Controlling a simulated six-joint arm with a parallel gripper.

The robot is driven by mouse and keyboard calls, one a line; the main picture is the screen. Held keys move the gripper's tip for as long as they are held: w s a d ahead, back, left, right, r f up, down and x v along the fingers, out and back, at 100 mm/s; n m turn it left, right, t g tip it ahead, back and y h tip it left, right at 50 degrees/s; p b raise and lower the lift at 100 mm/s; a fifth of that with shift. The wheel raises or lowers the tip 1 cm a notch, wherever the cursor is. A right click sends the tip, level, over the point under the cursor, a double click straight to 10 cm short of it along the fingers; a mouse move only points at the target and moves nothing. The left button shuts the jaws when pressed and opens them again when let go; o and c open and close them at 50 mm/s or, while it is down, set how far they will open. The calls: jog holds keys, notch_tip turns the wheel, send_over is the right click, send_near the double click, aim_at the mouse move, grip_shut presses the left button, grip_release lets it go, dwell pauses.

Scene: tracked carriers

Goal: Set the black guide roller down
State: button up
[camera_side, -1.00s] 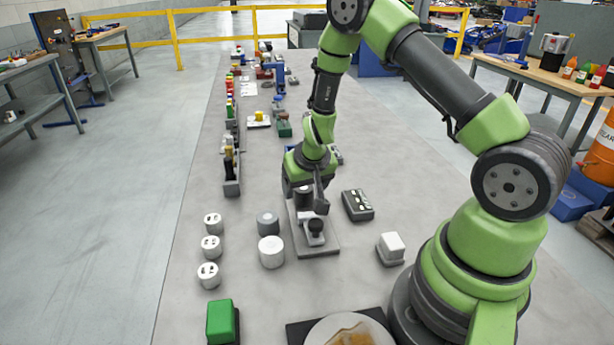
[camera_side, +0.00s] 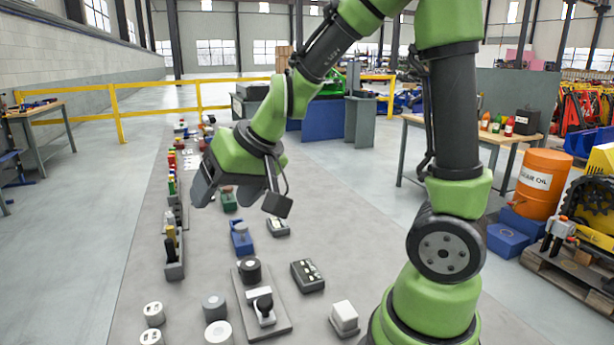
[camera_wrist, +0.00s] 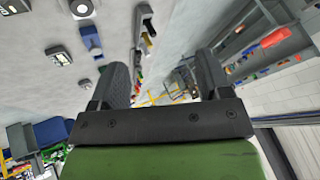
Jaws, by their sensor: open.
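The black guide roller (camera_side: 250,270) appears as a dark cylinder standing upright on the far part of a grey plate (camera_side: 283,322) in the side view. Behind the near edge of that plate is a small grey fixture with a black knob (camera_side: 264,304). My gripper (camera_side: 240,202) is raised in the air above and beyond the plate, clear of the roller. In the wrist view my gripper (camera_wrist: 162,82) has its two dark fingers spread, with nothing between them. The roller cannot be made out for certain in the wrist view.
A dark box with light keys (camera_side: 307,275) and a white block (camera_side: 344,317) lie right of the plate. Grey and white cylinders (camera_side: 214,306) stand to its left. A blue fixture (camera_side: 241,238) is beyond it.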

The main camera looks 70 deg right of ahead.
jog(key=s+a+r, duration=0.1)
jog(key=s+r, duration=0.2)
jog(key=s, duration=0.4)
jog(key=s+a+r+n, duration=0.1)
jog(key=s+a+r, duration=0.1)
jog(key=s, duration=0.6)
jog(key=shift+a+r+y, duration=0.3)
jog(key=shift+r+y, duration=0.1)
jog(key=shift+r, duration=0.45)
